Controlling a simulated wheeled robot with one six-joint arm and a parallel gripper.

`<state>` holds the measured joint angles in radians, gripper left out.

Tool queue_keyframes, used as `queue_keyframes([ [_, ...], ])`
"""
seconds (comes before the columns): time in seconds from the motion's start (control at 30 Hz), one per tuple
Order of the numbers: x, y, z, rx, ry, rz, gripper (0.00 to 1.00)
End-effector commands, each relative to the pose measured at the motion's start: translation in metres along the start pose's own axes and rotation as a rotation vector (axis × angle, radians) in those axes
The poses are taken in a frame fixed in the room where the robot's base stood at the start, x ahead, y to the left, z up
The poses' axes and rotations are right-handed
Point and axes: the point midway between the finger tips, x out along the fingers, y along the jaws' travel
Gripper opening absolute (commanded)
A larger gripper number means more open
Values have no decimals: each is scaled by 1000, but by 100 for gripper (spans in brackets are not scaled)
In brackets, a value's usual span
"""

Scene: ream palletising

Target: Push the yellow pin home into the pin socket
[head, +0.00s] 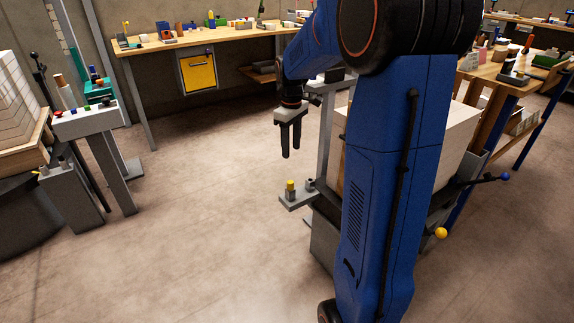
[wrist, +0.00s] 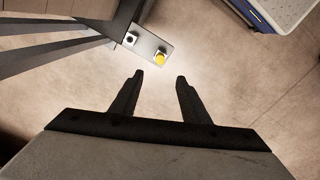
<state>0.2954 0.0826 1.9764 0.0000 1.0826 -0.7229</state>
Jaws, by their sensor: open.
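The yellow pin (head: 291,186) stands upright on a small grey bracket plate (head: 298,201) that juts out left of the pallet stand. In the wrist view the yellow pin (wrist: 160,57) is at the outer end of the plate (wrist: 150,46). A second fitting (head: 310,184) with a dark hole, which looks like the pin socket, sits beside it on the plate; it also shows in the wrist view (wrist: 130,39). My gripper (head: 291,152) points down above the plate, apart from the pin. In the wrist view my gripper (wrist: 158,80) is open and empty, with the pin beyond its fingertips.
A pale block (head: 458,138) rests on the stand behind my arm. A yellow ball knob (head: 441,232) sticks out at the right. A grey control post (head: 88,120) stands at left. A workbench (head: 200,36) lines the back wall. The floor (head: 200,220) between is clear.

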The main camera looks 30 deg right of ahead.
Motion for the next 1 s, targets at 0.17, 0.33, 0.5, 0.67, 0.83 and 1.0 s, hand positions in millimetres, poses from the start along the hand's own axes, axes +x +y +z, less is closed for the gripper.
queue_keyframes([
  [0.17, 27, -1, 0, 0, -3, -2, 42],
  [0.33, 54, -1, 0, 1, -3, -2, 42],
  [0.5, 82, -1, 1, 1, -3, -2, 42],
  [0.67, 107, -1, 1, 1, -2, -2, 42],
  [0.83, 133, -1, 1, 1, -2, -2, 42],
  [1.0, 152, -1, 0, 1, -2, -1, 42],
])
